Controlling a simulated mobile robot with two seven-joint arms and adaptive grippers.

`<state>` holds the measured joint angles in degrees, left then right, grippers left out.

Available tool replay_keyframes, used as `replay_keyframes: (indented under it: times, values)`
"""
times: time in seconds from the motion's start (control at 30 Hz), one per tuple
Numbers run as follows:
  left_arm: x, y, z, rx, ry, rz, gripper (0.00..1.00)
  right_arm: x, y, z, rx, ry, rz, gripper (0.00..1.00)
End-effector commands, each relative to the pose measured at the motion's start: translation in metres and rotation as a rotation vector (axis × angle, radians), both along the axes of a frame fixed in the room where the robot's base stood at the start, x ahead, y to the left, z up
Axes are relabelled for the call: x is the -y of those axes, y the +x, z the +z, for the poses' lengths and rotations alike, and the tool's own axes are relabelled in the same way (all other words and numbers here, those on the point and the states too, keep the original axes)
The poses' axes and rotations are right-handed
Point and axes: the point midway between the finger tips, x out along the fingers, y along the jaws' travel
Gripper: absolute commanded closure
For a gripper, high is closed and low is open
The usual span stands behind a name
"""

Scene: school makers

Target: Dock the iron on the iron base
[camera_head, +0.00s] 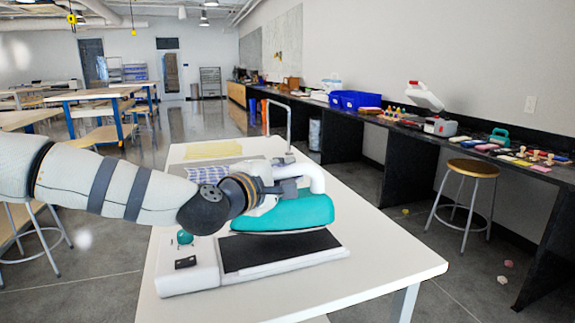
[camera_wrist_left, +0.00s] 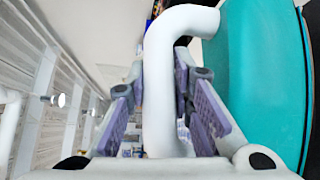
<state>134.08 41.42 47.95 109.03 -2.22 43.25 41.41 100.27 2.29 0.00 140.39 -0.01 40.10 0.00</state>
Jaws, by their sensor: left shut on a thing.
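The iron (camera_head: 300,213) has a teal body and a white handle. It is at the white table, over or just behind the back part of the iron base (camera_head: 205,277). The base is white with a black plate, which shows bare in front of the iron. I cannot tell whether the iron touches it. My left gripper (camera_head: 277,188) is shut on the iron's handle. In the left wrist view the white handle (camera_wrist_left: 158,100) passes between the finger pads (camera_wrist_left: 160,105), with the teal body (camera_wrist_left: 262,75) at the right. My right gripper is out of view.
The white table (camera_head: 385,262) is clear to the right and front. A checked cloth (camera_head: 210,173) and a yellow sheet (camera_head: 212,149) lie behind the base, near a thin metal post (camera_head: 289,125). A stool (camera_head: 473,168) stands right, by a black counter (camera_head: 420,148).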

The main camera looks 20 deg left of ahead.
Motion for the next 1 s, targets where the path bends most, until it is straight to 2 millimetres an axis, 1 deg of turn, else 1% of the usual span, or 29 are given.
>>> replay_keyframes:
  times: [0.03,0.1,0.23,1.0]
  values:
    - [0.000,0.001,-0.012,-0.006,-0.002,0.000,1.00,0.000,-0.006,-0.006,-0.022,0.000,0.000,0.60]
    - [0.000,0.002,-0.022,-0.007,-0.001,0.000,1.00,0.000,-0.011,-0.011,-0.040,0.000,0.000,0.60]
    - [0.000,0.001,-0.033,-0.004,-0.001,0.001,1.00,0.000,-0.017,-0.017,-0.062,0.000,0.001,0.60]
    - [0.000,-0.002,-0.029,0.008,-0.001,0.000,1.00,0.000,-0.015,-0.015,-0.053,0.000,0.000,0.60]
